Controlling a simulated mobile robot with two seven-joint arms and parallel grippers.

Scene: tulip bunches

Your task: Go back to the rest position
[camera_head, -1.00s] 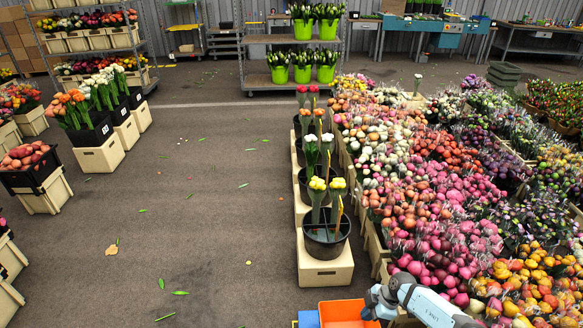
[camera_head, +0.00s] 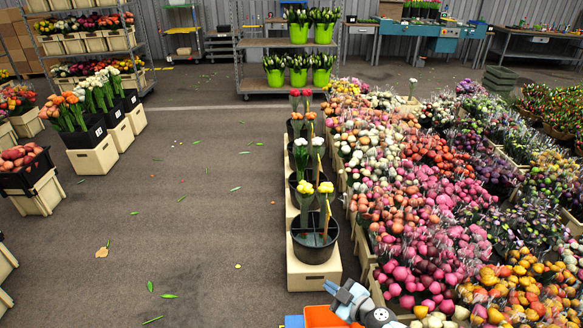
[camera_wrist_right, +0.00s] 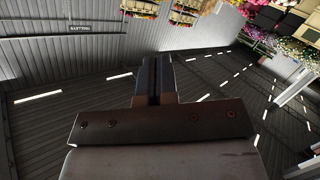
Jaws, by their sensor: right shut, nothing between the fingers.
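My right gripper (camera_wrist_right: 153,80) shows in the right wrist view with its two dark fingers pressed together and nothing between them. In the head view part of my right arm (camera_head: 356,302) is at the bottom edge, over an orange crate (camera_head: 322,317). My left gripper is in neither view. The wrist view shows the grey corrugated wall tilted, with flowers at the top.
A row of black buckets (camera_head: 314,246) with tulips stands on cream crates (camera_head: 312,278) near the centre. Dense flower bunches (camera_head: 440,200) fill the right side. The grey floor (camera_head: 200,220) on the left is open, with scattered leaves. A rack with green buckets (camera_head: 298,77) stands behind.

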